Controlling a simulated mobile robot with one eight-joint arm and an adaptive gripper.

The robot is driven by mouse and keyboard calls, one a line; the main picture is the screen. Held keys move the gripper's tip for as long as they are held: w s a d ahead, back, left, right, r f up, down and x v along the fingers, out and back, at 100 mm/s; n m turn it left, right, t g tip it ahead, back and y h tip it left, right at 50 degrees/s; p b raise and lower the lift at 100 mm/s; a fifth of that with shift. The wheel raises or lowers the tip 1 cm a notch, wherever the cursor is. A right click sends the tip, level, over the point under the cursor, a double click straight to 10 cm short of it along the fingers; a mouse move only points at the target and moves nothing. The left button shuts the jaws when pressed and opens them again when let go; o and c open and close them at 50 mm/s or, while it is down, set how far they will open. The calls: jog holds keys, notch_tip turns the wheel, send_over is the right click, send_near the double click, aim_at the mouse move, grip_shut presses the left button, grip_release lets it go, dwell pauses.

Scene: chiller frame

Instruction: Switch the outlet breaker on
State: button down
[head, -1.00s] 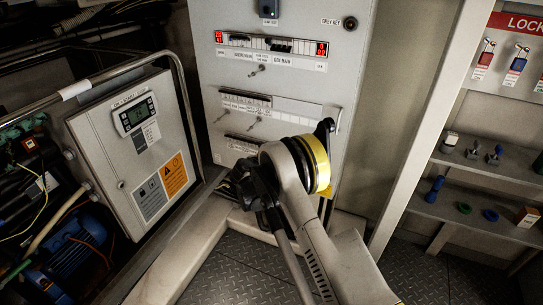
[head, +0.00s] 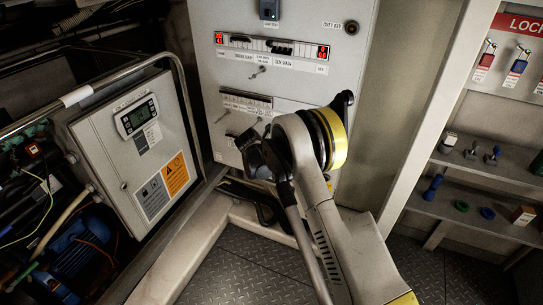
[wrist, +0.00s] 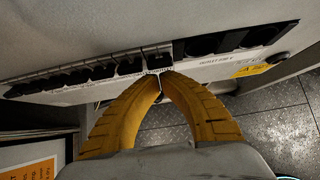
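In the wrist view a row of black breakers (wrist: 75,77) runs along the panel's lower part, with a white label strip beneath. One black breaker (wrist: 158,59) at the row's right end sits just beyond my fingertips. I cannot tell whether its lever is up or down, or whether the tips touch it. My gripper (wrist: 160,73) has two yellow ribbed fingers whose tips meet, with nothing seen between them. The grey cabinet panel (head: 208,100) stands upright behind the arm.
Dark round sockets (wrist: 202,46) and a yellow sticker (wrist: 252,69) are right of the breakers. In the head view a control box (head: 152,190) with a metal rail stands left. Shelves (head: 420,212) with small parts are right. The chequer-plate floor (head: 240,270) is clear.

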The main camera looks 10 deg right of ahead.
jog(key=shift+r+p, duration=0.3)
jog(key=shift+r, duration=0.5)
jog(key=s+a+r+p, duration=0.2)
jog(key=s+r+p, duration=0.1)
jog(key=r, duration=0.6)
jog(key=shift+r+p, duration=0.15)
jog(key=shift+p, duration=0.45)
